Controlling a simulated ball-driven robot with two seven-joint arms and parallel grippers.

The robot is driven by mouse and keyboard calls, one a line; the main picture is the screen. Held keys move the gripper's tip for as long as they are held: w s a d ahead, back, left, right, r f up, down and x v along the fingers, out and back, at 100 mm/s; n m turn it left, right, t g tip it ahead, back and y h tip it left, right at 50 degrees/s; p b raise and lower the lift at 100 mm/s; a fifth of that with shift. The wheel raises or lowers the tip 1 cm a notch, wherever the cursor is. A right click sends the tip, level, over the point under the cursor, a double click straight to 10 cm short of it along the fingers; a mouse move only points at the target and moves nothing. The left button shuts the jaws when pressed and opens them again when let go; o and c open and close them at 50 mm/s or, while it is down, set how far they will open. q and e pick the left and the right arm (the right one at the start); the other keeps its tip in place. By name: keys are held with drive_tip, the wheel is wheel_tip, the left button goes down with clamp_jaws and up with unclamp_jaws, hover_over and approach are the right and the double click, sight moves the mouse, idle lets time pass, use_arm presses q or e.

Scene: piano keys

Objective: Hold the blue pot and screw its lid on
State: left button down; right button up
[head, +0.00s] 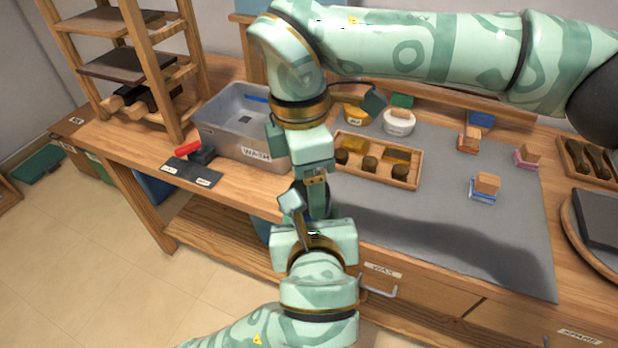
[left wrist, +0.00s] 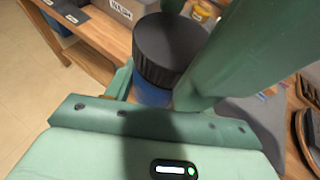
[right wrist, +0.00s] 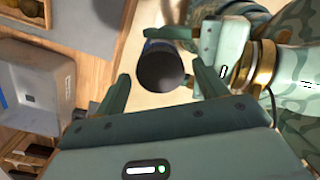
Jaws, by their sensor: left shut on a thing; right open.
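The blue pot (left wrist: 150,95) is between the fingers of my left gripper (left wrist: 152,100), which is shut on it. A black lid with a ribbed side (left wrist: 168,50) sits on top of the pot; how tightly, I cannot tell. In the right wrist view the lid (right wrist: 160,66) shows from above, with a little of the pot's blue beside it. My right gripper (right wrist: 162,78) is open, its fingers apart on either side of the lid and seemingly not touching it. In the head view my left gripper (head: 314,222) is below my right gripper (head: 308,180), and they mostly hide the pot.
The workbench has a grey bin (head: 243,122), a wooden tray (head: 375,160) and a grey mat (head: 420,215) with small blocks. A red-handled tool (head: 188,149) lies at the bench's left. A wooden shelf (head: 130,50) stands behind. The floor (head: 110,255) at front left is clear.

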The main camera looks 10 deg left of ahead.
use_arm(q)
drive_tip(key=shift+f, duration=0.1)
use_arm(e)
wheel_tip(320, 180, up, 11)
drive_tip(key=a, duration=0.1)
drive_tip(key=shift+w, duration=0.3)
idle(0.3)
